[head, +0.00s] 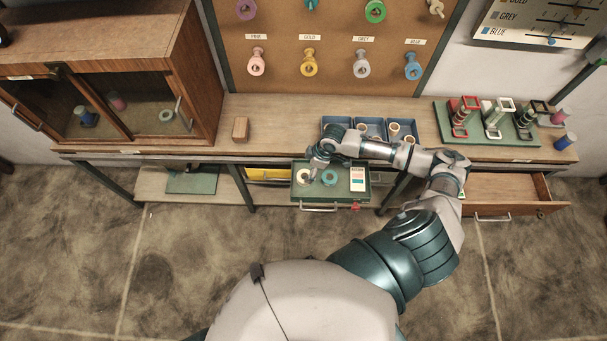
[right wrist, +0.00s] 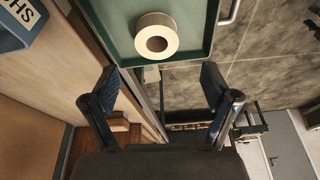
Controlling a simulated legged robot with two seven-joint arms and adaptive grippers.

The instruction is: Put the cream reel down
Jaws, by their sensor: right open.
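The cream reel (head: 303,176) lies flat in the left part of the green open drawer tray (head: 322,195). In the right wrist view the cream reel (right wrist: 157,20) rests on the green tray floor (right wrist: 196,30) near its rim, with its hole showing. My right gripper (head: 316,166) is over the drawer, close to the reel. In the right wrist view its two dark fingers (right wrist: 158,86) are spread wide with nothing between them, and the reel lies beyond the fingertips, apart from them. My left gripper is not in view.
A teal reel (head: 329,177) and a white card (head: 357,178) share the drawer. Blue bins (head: 370,127) with reels stand behind on the bench. A wooden block (head: 240,129) and a cabinet (head: 190,70) are to the left. An empty wooden drawer (head: 500,193) is open at right.

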